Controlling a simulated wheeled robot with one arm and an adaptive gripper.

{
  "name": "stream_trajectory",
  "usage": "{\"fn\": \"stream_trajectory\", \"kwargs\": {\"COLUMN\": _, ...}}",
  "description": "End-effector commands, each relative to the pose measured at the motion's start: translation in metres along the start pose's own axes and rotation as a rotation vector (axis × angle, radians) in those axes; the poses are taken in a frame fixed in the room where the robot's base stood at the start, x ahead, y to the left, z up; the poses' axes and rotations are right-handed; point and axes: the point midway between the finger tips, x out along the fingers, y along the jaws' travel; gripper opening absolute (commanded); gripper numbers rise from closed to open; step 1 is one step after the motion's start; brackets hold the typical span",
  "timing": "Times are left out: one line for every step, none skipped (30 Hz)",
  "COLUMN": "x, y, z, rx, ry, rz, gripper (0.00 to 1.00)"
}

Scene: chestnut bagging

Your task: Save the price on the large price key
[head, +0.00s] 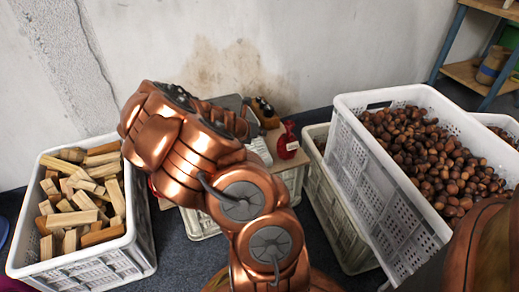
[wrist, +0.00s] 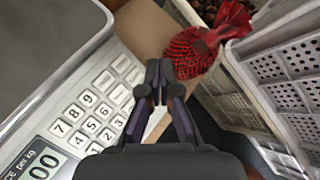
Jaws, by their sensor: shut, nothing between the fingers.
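The scale's white keypad (wrist: 103,108) with number keys fills the left of the wrist view. Part of its display (wrist: 42,165) shows at the lower left, with zeros and a "price per kg" label. My gripper (wrist: 157,82) is shut and empty, its fingertips at the keypad's right edge in the picture. I cannot tell whether they touch it. The gripper covers some of the keys on that side, and I cannot make out which key is the large price key. In the head view my arm hides most of the scale (head: 257,150).
A red net bag (wrist: 192,53) of chestnuts lies just beyond my fingertips, also seen in the head view (head: 288,141). A white crate of chestnuts (head: 375,165) stands at the right, and a crate of wood blocks (head: 88,262) at the left. A wall is behind.

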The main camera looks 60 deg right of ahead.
Motion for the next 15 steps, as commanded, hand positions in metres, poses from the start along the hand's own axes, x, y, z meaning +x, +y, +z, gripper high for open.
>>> {"fn": "stream_trajectory", "kwargs": {"x": 0.007, "y": 0.004, "z": -0.007, "rx": 0.002, "ry": 0.0, "rz": 0.0, "gripper": 0.0}}
{"fn": "stream_trajectory", "kwargs": {"x": 0.009, "y": 0.006, "z": -0.009, "rx": 0.002, "ry": 0.0, "rz": 0.0, "gripper": 0.0}}
{"fn": "stream_trajectory", "kwargs": {"x": 0.012, "y": 0.008, "z": -0.011, "rx": 0.002, "ry": 0.0, "rz": 0.0, "gripper": 0.0}}
{"fn": "stream_trajectory", "kwargs": {"x": 0.014, "y": 0.009, "z": -0.012, "rx": 0.002, "ry": 0.001, "rz": 0.0, "gripper": 0.0}}
{"fn": "stream_trajectory", "kwargs": {"x": 0.015, "y": 0.01, "z": -0.011, "rx": 0.0, "ry": 0.001, "rz": -0.001, "gripper": 0.0}}
{"fn": "stream_trajectory", "kwargs": {"x": 0.018, "y": 0.012, "z": -0.013, "rx": -0.001, "ry": 0.002, "rz": -0.002, "gripper": 0.0}}
{"fn": "stream_trajectory", "kwargs": {"x": 0.02, "y": 0.014, "z": -0.015, "rx": -0.001, "ry": 0.002, "rz": -0.001, "gripper": 0.0}}
{"fn": "stream_trajectory", "kwargs": {"x": 0.022, "y": 0.015, "z": -0.016, "rx": -0.001, "ry": 0.002, "rz": -0.001, "gripper": 0.0}}
{"fn": "stream_trajectory", "kwargs": {"x": 0.024, "y": 0.017, "z": -0.017, "rx": 0.0, "ry": 0.001, "rz": -0.001, "gripper": 0.0}}
{"fn": "stream_trajectory", "kwargs": {"x": 0.025, "y": 0.018, "z": -0.018, "rx": 0.001, "ry": 0.001, "rz": 0.0, "gripper": 0.0}}
{"fn": "stream_trajectory", "kwargs": {"x": 0.026, "y": 0.019, "z": -0.019, "rx": 0.001, "ry": 0.0, "rz": 0.0, "gripper": 0.0}}
{"fn": "stream_trajectory", "kwargs": {"x": 0.027, "y": 0.02, "z": -0.019, "rx": 0.001, "ry": 0.0, "rz": 0.001, "gripper": 0.0}}
{"fn": "stream_trajectory", "kwargs": {"x": 0.028, "y": 0.021, "z": -0.019, "rx": 0.001, "ry": -0.001, "rz": 0.001, "gripper": 0.0}}
{"fn": "stream_trajectory", "kwargs": {"x": 0.028, "y": 0.021, "z": -0.02, "rx": 0.001, "ry": -0.001, "rz": 0.001, "gripper": 0.0}}
{"fn": "stream_trajectory", "kwargs": {"x": 0.028, "y": 0.021, "z": -0.02, "rx": 0.001, "ry": -0.001, "rz": 0.001, "gripper": 0.0}}
